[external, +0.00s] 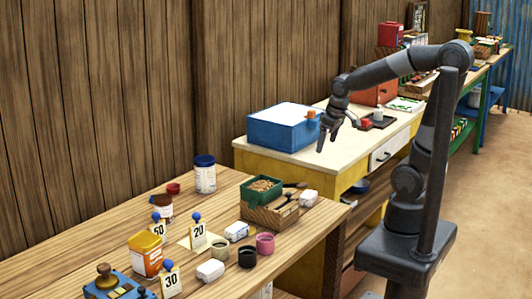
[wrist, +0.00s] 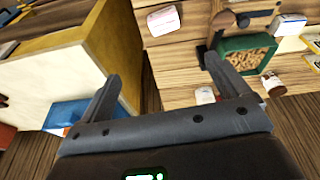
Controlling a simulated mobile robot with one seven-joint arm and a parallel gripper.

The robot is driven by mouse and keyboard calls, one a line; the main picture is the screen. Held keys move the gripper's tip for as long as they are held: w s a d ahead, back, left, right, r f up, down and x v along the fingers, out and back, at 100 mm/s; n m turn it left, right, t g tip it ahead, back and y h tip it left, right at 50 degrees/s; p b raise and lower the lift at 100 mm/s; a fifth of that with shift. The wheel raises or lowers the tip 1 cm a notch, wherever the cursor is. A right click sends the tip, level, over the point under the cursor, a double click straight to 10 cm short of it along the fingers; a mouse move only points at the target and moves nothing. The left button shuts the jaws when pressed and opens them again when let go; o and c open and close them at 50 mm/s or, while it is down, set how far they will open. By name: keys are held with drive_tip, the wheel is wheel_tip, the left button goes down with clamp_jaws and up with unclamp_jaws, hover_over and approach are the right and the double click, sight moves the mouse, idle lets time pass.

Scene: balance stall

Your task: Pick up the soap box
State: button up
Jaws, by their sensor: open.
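Several small white boxes lie on the near wooden table, and I cannot read which is the soap box. One with a reddish label (external: 309,198) is at the table's right edge, beside the wooden block; it seems to be the white box (wrist: 163,20) at the top of the wrist view. Another white box (external: 236,231) lies in front of the block, and a third (external: 210,270) is nearer the camera. My gripper (external: 343,136) is open and empty above the front of the yellow table; its spread fingers (wrist: 162,70) show in the wrist view, apart from every box.
A green tray of brown pieces (external: 262,189) sits on the wooden block. Jars, small pots and numbered cards crowd the near table. A blue box (external: 283,128) stands on the yellow table (external: 255,154). A gap separates the two tables.

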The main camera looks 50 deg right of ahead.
drive_tip(key=w+a+f+n+g, duration=0.1)
drive_tip(key=w+f+g, duration=0.15)
drive_tip(key=f, duration=0.35)
drive_tip(key=w+a+f+g, duration=0.1)
drive_tip(key=w+f, duration=0.3)
drive_tip(key=f, duration=0.1)
hover_over(309, 194)
drive_tip(key=shift+t, duration=0.25)
drive_tip(key=f, duration=0.6)
drive_tip(key=shift+a, duration=0.25)
drive_tip(key=shift+d+f, duration=0.15)
drive_tip(key=shift+f, duration=1.25)
drive_tip(key=shift+d+f, duration=0.1)
drive_tip(key=shift+f, duration=1.25)
drive_tip(key=shift+c, duration=0.2)
drive_tip(key=c, duration=1)
drive_tip(key=shift+c, duration=0.2)
drive_tip(key=shift+r, duration=0.2)
